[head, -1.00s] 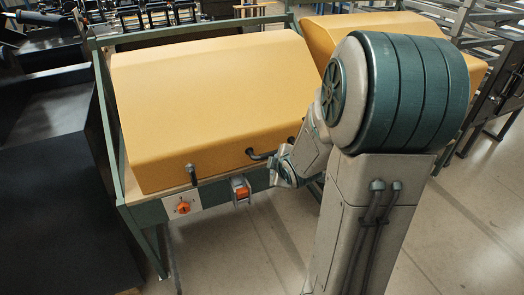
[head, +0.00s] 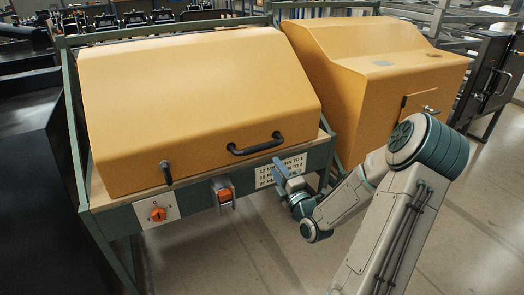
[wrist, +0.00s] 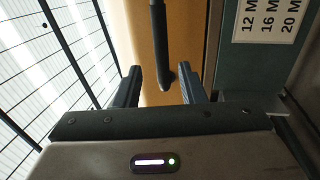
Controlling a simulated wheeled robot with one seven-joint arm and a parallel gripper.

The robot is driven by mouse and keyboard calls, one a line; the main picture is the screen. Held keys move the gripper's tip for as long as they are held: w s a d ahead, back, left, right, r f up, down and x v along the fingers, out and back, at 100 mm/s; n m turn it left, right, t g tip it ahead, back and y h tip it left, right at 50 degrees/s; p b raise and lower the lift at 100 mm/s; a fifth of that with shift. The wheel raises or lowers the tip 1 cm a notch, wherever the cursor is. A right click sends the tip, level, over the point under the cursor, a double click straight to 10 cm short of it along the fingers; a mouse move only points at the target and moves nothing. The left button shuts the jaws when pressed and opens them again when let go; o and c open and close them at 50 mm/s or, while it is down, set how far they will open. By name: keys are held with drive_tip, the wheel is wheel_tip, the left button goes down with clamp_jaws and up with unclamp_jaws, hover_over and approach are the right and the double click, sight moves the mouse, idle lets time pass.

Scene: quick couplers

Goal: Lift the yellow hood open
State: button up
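The yellow hood (head: 195,90) is down on its green frame on the left in the head view. A black bar handle (head: 256,145) is on the lower right of its front face, and a dark upright lever or latch (head: 166,172) is on the lower left. My gripper (head: 281,168) is just below the handle's right end. In the wrist view my gripper (wrist: 159,72) is open, its two dark fingers apart. The handle (wrist: 158,35) appears between them, its end near the fingertips; contact cannot be told. Yellow hood surface (wrist: 138,25) shows behind.
A second yellow housing (head: 370,90) stands close on the right. The frame's front carries an orange knob (head: 158,214), an orange switch (head: 224,195) and a printed label (head: 280,170). A black surface (head: 30,200) lies left. Floor in front is clear.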

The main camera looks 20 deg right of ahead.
sight(262, 145)
drive_tip(key=w, duration=0.3)
drive_tip(key=w+r, duration=0.1)
drive_tip(key=w, duration=0.3)
drive_tip(key=w+r+b, duration=0.1)
drive_tip(key=w, duration=0.2)
drive_tip(key=shift+w+a, duration=0.2)
drive_tip(key=shift+w, duration=0.05)
clamp_jaws()
